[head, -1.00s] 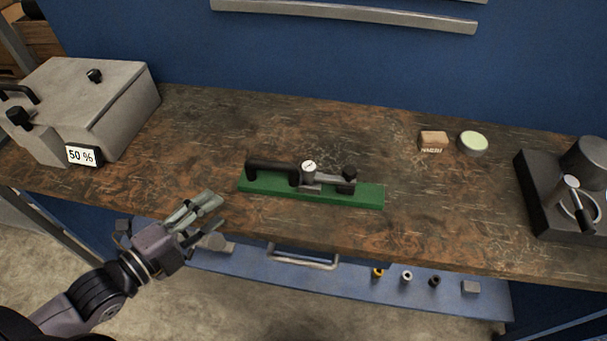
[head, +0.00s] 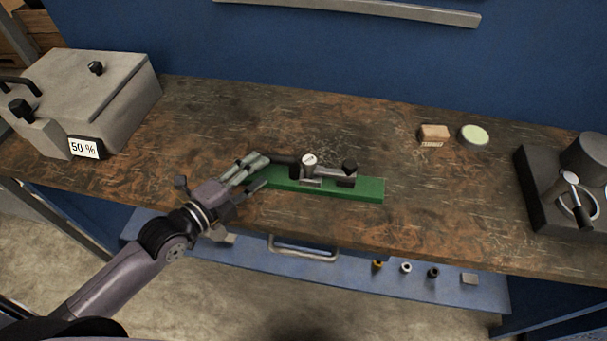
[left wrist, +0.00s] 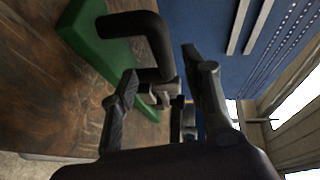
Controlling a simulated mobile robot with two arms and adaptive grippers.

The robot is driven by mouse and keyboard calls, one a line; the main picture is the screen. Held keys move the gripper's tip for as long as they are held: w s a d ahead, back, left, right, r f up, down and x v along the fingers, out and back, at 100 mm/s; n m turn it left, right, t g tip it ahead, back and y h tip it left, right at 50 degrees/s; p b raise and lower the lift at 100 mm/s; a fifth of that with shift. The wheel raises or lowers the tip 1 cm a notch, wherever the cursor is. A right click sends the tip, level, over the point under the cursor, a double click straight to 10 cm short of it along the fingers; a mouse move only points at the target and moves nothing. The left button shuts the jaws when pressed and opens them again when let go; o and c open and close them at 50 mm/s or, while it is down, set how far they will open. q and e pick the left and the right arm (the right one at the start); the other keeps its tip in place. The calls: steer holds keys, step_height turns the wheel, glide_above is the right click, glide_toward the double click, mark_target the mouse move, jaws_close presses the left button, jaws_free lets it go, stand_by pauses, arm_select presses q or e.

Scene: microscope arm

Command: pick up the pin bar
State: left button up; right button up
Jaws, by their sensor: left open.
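The pin bar seems to be the dark bar tool (head: 328,176) with a black handle, a small round dial and a black knob, lying on a green base (head: 368,190) on the workbench. My left gripper (head: 264,172) is open at the handle's left end, one finger toward the far side and one toward the near side. In the left wrist view, the bent black handle (left wrist: 154,38) shows beyond and partly between the open fingers (left wrist: 160,62), over the green base (left wrist: 88,32). Whether the fingers touch it is unclear. My right gripper is not in view.
A grey box (head: 85,95) with a 50 % display stands at left. A small tan block (head: 433,135) and a round pale-topped tin (head: 474,135) lie at back right, a black device (head: 550,195) at far right. Below the bench edge, a blue drawer (head: 330,265) holds small parts.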

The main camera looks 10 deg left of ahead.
mark_target(275, 155)
arm_select(q)
steer(key=shift+w+d, duration=0.35)
steer(key=shift+w, duration=0.2)
steer(key=shift+w+d, duration=0.15)
steer(key=shift+w, duration=0.05)
steer(key=p+x, duration=0.1)
steer(key=x, duration=0.3)
steer(key=shift+w+d+p, duration=0.2)
steer(key=shift+w+p, duration=0.1)
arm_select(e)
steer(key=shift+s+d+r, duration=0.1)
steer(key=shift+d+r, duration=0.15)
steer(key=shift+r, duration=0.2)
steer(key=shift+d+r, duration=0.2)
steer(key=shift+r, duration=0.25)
arm_select(q)
steer(key=shift+s+r, duration=0.1)
steer(key=shift+c, duration=0.4)
steer(key=c, duration=0.6)
jaws_close()
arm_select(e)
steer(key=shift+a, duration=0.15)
arm_select(q)
steer(key=shift+r, duration=0.1)
